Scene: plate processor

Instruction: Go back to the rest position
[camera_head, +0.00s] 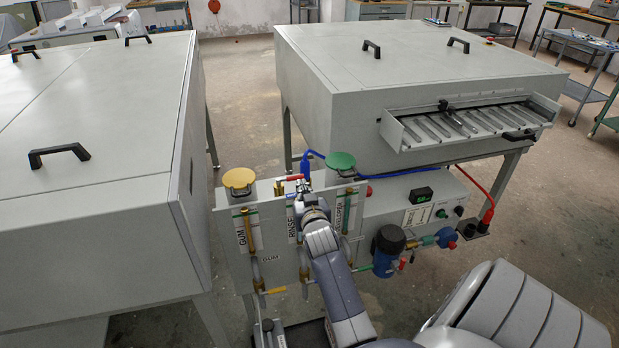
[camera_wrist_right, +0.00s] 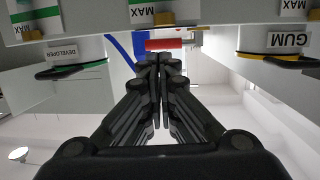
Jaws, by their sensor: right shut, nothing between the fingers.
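My right arm reaches up from the bottom of the head view to the front of the tank unit (camera_head: 235,245). My right gripper (camera_head: 308,188) is at the unit's top edge, between the yellow cap (camera_head: 238,180) and the green cap (camera_head: 341,161). In the right wrist view the gripper's black fingers (camera_wrist_right: 160,60) are closed together with nothing between them. A red valve handle (camera_wrist_right: 175,44) lies just beyond the fingertips; I cannot tell whether they touch it. The handle also shows in the head view (camera_head: 289,178). My left gripper is not in view.
A large grey cabinet (camera_head: 95,180) stands close on the left. The plate processor (camera_head: 410,70) with its slotted tray (camera_head: 470,125) stands behind the unit. A blue hose (camera_wrist_right: 121,50) runs beside the gripper. A blue filter (camera_head: 385,260) sits right of my arm.

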